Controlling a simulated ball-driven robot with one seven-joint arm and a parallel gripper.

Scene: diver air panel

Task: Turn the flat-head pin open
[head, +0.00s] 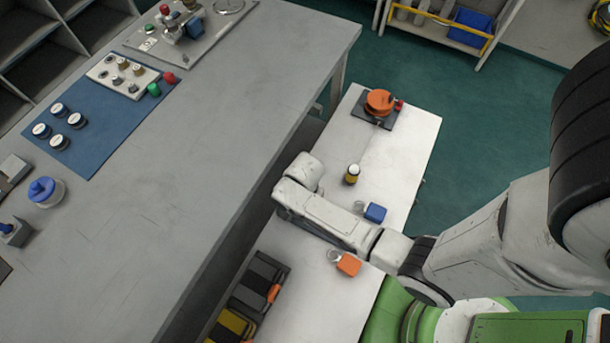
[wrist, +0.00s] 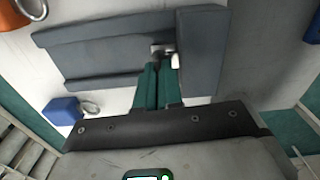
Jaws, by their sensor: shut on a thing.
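In the wrist view, my gripper (wrist: 159,72) has two narrow green fingers close together. Their tips are shut on a small pale metal piece, which I take to be the flat-head pin (wrist: 162,48). The pin sits by a dark grey fixture (wrist: 100,45), near the step between its long left part and its taller right block. The fingers hide part of the pin, so its turn angle cannot be read. In the head view, my arm covers the gripper, the pin and the fixture.
A blue tag with a ring (head: 375,212) and an orange one (head: 348,264) lie on the white bench (head: 405,150). A small yellow-and-black item (head: 352,174) and an orange round device (head: 379,102) stand farther back. A large grey workbench (head: 200,165) runs along the left.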

